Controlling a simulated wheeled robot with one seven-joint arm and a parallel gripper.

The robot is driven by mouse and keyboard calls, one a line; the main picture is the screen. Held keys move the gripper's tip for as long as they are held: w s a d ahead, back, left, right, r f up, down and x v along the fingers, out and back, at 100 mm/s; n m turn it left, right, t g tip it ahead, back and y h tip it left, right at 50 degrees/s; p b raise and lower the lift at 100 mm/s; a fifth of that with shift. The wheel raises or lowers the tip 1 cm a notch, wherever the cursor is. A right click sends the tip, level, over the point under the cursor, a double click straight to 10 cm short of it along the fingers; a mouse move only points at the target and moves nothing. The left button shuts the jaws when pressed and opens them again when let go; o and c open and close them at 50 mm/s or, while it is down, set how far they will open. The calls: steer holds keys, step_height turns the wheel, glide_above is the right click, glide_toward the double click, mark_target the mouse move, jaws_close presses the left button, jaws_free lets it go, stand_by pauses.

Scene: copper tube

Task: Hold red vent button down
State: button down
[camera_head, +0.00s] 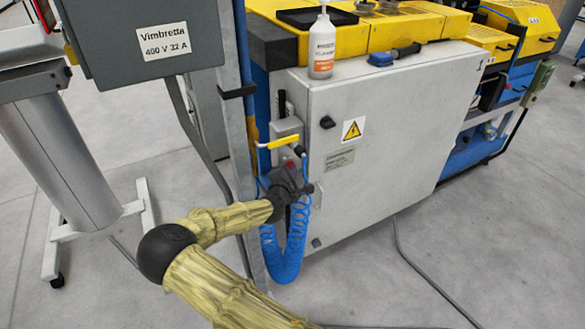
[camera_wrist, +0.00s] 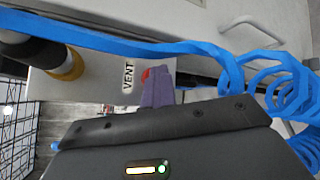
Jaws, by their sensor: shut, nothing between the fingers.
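The red vent button (camera_wrist: 146,73) shows as a small red patch in the wrist view, beside the white VENT label (camera_wrist: 128,76). My gripper (camera_wrist: 156,72) is shut and empty. Its purple-grey fingertips are right at the button and cover most of it. They look to be touching it, but I cannot tell whether the button is pressed in. In the head view, a small red spot (camera_head: 291,164) shows just above my gripper's dark body (camera_head: 287,184), at the left side of the grey cabinet.
A coiled blue air hose (camera_head: 284,258) hangs below my gripper, and it crosses close by in the wrist view (camera_wrist: 232,72). A yellow-handled valve (camera_head: 278,142) sits just above. The grey cabinet (camera_head: 400,120) stands to the right, a metal post (camera_head: 238,120) to the left.

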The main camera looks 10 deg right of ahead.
stand_by(0.7)
steer(key=shift+s+d, duration=0.25)
steer(key=shift+s, duration=0.6)
steer(key=shift+p, duration=0.3)
steer(key=s, duration=0.1)
steer(key=s+d+p, duration=0.1)
steer(key=s, duration=0.2)
steer(key=shift+s+d, duration=0.3)
steer(key=shift+s, duration=0.1)
